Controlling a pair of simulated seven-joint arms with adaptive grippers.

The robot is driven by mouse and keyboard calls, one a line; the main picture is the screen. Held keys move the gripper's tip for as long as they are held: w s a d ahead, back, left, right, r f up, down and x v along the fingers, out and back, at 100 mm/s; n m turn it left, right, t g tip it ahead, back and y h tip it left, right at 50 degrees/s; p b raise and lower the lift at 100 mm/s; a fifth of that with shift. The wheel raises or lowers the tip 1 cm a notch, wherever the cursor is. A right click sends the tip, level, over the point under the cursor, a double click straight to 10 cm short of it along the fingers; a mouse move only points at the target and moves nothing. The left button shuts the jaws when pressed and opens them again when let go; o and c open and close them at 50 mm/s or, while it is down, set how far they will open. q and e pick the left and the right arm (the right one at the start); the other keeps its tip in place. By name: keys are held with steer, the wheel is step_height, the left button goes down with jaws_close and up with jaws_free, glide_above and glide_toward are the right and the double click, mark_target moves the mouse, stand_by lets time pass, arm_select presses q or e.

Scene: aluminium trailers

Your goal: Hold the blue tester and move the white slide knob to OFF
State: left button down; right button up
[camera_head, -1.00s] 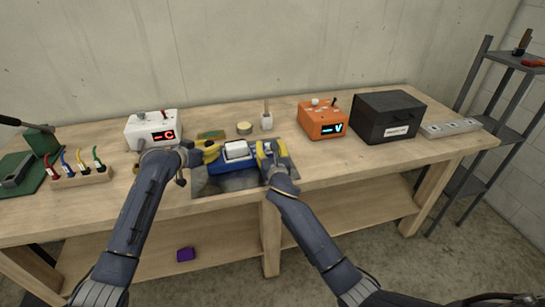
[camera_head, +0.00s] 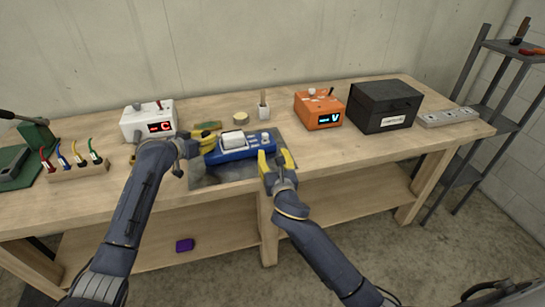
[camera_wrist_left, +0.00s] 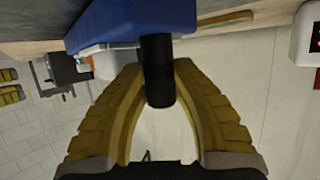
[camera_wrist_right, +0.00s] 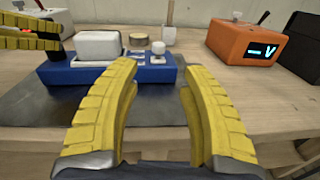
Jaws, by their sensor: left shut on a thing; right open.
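The blue tester (camera_head: 240,154) lies on a dark grey mat (camera_head: 215,181) on the bench, with a large white block (camera_head: 233,139) on its left part. A small white knob (camera_head: 265,136) stands near its right end; it also shows in the right wrist view (camera_wrist_right: 158,47). I cannot read any OFF mark. My left gripper (camera_head: 209,144) is shut on a black cylindrical handle (camera_wrist_left: 157,75) at the tester's left end. My right gripper (camera_head: 275,160) is open and empty, in front of the tester's right end and apart from the knob.
Behind the tester are a white cup with a stick (camera_head: 263,110) and a tan roll (camera_head: 240,118). A white meter (camera_head: 148,122) stands left, an orange meter (camera_head: 318,110) and black box (camera_head: 385,105) right.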

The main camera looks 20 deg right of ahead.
mark_target(265, 138)
steer(key=shift+o, duration=0.2)
steer(key=shift+a, duration=0.6)
steer(key=shift+w+a+m+h, duration=0.25)
steer(key=shift+a+m+h, duration=0.15)
steer(key=shift+a+m, duration=0.35)
steer(key=shift+w+a+f+m+g+h, duration=0.1)
steer(key=shift+w+a+m+g+h, duration=0.1)
steer(key=shift+a+m+h, duration=0.25)
steer(key=shift+w+a+f+m+g+h, duration=0.1)
steer(key=shift+a+g+h, duration=0.15)
steer(key=shift+h, duration=0.3)
steer(key=shift+f+h, duration=0.1)
steer(key=shift+h, duration=0.5)
steer(key=shift+d+h, duration=0.3)
steer(key=shift+w+d, duration=0.3)
steer(key=shift+w, duration=0.15)
steer(key=x, duration=1.1)
steer(key=shift+f, duration=0.1)
steer(key=shift+o, duration=0.2)
